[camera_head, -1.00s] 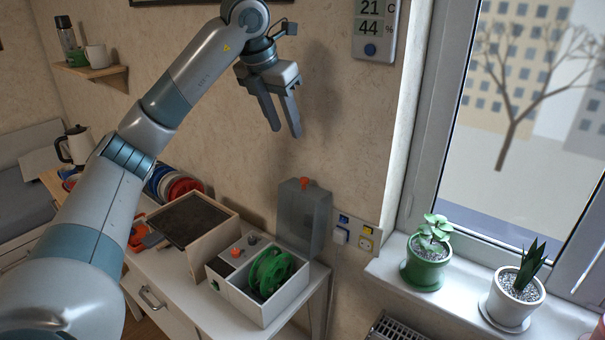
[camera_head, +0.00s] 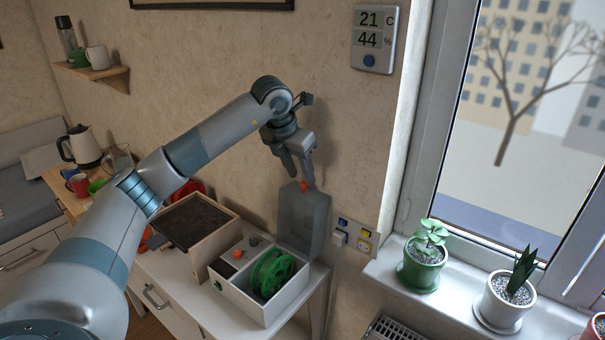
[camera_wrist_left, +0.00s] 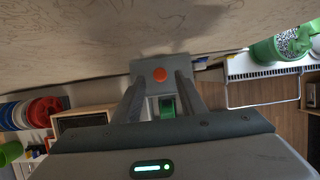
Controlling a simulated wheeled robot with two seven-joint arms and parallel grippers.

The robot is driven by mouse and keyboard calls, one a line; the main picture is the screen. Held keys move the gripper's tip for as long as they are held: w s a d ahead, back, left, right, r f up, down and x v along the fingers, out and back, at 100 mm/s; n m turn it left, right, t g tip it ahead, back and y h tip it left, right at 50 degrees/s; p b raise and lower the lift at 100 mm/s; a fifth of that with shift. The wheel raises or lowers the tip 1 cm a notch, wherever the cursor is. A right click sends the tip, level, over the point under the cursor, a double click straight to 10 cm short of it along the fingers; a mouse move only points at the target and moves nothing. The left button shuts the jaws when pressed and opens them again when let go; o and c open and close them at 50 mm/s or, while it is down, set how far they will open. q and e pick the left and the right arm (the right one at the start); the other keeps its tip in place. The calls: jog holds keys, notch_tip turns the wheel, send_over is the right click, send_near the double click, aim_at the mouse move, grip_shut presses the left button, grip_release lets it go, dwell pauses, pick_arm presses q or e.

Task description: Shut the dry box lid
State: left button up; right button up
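The dry box (camera_head: 239,305) is a white box on the bench, holding a green spool (camera_head: 271,274). Its smoky, see-through lid (camera_head: 303,222) stands raised at the back, with an orange knob (camera_head: 304,186) at its top edge. My left gripper (camera_head: 302,181) is open, pointing down at the top of the lid. In the left wrist view the orange knob (camera_wrist_left: 160,75) shows between the two spread fingers, apart from both; the lid and a bit of the green spool (camera_wrist_left: 167,106) lie beyond. My right gripper is not in view.
A wooden box with a dark top (camera_head: 193,221) stands left of the dry box. A socket panel (camera_head: 356,236) is on the wall right of the lid. Potted plants (camera_head: 422,268) stand on the windowsill. The wall is close behind the lid.

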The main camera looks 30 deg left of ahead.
pick_arm(q)
jog(key=shift+p+x, duration=0.3)
jog(key=shift+x, duration=1.05)
grip_shut()
